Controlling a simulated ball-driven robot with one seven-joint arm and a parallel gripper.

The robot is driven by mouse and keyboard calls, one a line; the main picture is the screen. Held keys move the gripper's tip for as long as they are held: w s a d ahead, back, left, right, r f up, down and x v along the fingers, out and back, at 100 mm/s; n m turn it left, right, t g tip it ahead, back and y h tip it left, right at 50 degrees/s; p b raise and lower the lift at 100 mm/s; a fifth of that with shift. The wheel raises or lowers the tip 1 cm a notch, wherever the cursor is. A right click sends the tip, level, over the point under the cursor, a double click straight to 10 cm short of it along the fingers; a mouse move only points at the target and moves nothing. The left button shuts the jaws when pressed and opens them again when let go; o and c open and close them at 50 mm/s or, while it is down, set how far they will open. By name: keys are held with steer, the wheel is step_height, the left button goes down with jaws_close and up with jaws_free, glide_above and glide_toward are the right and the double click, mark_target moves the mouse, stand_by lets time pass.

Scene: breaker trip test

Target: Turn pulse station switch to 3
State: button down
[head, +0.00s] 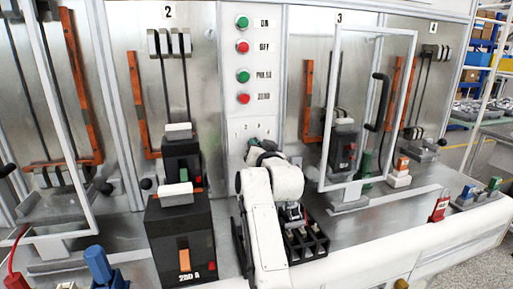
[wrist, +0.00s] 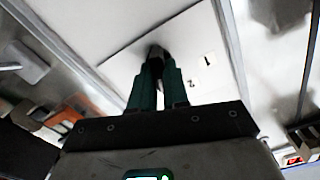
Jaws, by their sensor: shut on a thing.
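The pulse station switch (wrist: 157,50) is a small dark knob on a white plate, in the wrist view. The green fingers of my gripper (wrist: 155,68) are shut on it. A numeral 1 and another mark show on the plate to its right. In the head view my gripper (head: 262,146) reaches the white panel below a row of small numerals on the central column. My arm and gripper hide the knob there, and I cannot tell which number it points to.
Green and red buttons labelled ON, OFF, PULSE and ZERO (head: 242,76) sit above. A framed clear door (head: 402,110) stands at bay 3.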

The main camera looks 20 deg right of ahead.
steer(key=c, duration=1.1)
jaws_free()
steer(key=shift+s, duration=0.1)
steer(key=s+b, duration=0.1)
steer(key=s, duration=0.9)
steer(key=shift+s, duration=0.3)
steer(key=shift+r, duration=0.1)
